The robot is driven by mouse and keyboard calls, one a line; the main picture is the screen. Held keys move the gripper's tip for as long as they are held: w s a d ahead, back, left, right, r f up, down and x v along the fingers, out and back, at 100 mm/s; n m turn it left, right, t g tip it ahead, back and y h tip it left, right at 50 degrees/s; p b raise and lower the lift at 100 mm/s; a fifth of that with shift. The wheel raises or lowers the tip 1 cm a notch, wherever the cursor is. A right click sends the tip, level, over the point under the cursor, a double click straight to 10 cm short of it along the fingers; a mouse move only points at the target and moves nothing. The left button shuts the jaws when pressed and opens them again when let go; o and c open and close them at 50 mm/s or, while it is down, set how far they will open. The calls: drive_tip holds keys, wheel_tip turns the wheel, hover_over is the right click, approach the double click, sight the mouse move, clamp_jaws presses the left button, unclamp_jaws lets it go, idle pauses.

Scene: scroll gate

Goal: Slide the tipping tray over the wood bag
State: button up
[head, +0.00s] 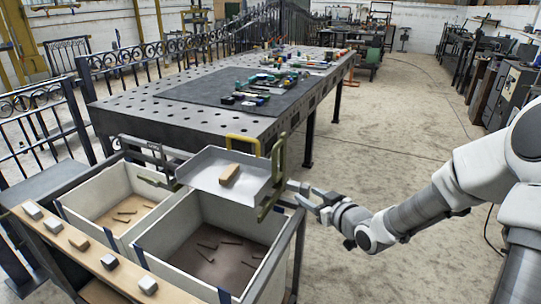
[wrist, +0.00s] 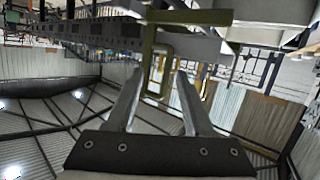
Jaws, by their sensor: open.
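The tipping tray (head: 206,168) is a shallow grey metal pan on a rail, with one tan wooden block (head: 229,174) in it. It stands above the back of the right bag (head: 173,245), which holds dark bars. The wood bag (head: 92,203), holding tan wood pieces, is to its left. An olive handle frame (head: 279,160) stands at the tray's right side. My gripper (head: 311,196) is open and empty just right of this frame. In the wrist view, the handle (wrist: 149,60) appears at and beyond the open fingertips (wrist: 164,76); whether they touch it is unclear.
A plank (head: 97,262) with several grey and tan blocks runs along the bags' front. A yellow bracket (head: 243,143) stands behind the tray. A large perforated table (head: 180,124) with parts is behind. The floor to the right is open.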

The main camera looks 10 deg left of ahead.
drive_tip(key=w+a+r+t+y+b, duration=0.2)
drive_tip(key=w+a, duration=1)
drive_tip(key=w, duration=0.2)
drive_tip(key=shift+w+a+y+b, duration=0.15)
drive_tip(key=shift+w+y+b, duration=0.05)
drive_tip(key=shift+y+b, duration=0.2)
drive_tip(key=shift+r, duration=0.1)
clamp_jaws()
idle(1.1)
